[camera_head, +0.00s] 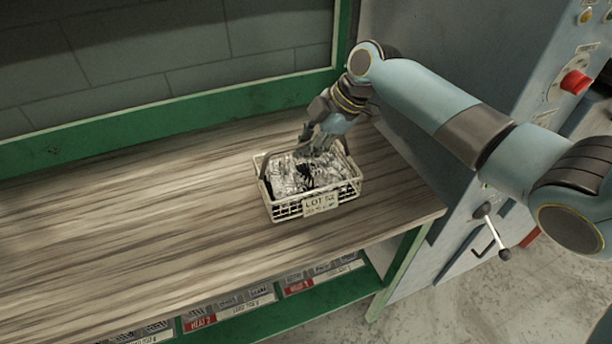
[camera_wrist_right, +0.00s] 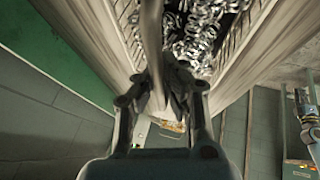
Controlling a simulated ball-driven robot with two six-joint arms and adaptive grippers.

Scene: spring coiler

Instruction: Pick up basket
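The basket (camera_head: 287,210) is a cream wire basket with a lot label on its front and shiny metal coils inside. It appears to rest on the wooden bench top near its right end. My right gripper (camera_head: 314,140) is above it, at its dark arched handle. In the right wrist view, the handle (camera_wrist_right: 152,38) runs between the fingertips of my right gripper (camera_wrist_right: 160,82), which look closed on it. The coils (camera_wrist_right: 205,28) show beyond. My left gripper is in neither view.
The wooden bench (camera_head: 120,215) is clear to the left of the basket. A green-framed wall panel (camera_head: 150,120) stands behind it. Labelled bins (camera_head: 240,303) sit below the bench.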

